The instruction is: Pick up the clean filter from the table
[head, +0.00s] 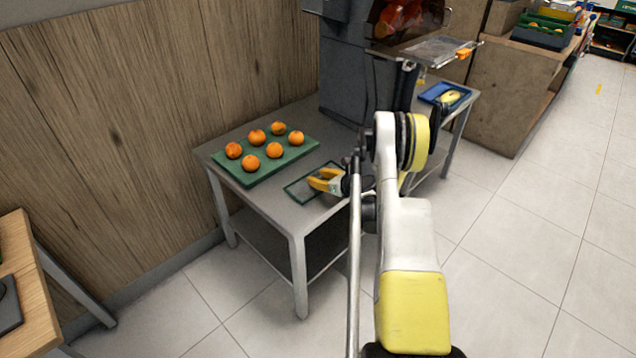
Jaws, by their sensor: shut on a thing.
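The filter (322,180), a small yellow-orange piece with a pale part, is at a small dark-green-rimmed tray (298,190) near the front of the grey metal table (262,200). My gripper (346,183), dark and small in the head view, is at the filter's right end and shut on it. My arm comes in from the lower right and partly hides the gripper and the table's right side. I cannot tell whether the filter touches the tray or is lifted.
A green tray (296,154) with several oranges (275,150) is left of the filter. The grey juicer (345,80) stands behind. A blue tray (432,92) with a yellow piece (450,97) is at the far right. A wooden wall (130,120) borders the left; floor (530,250) is clear right.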

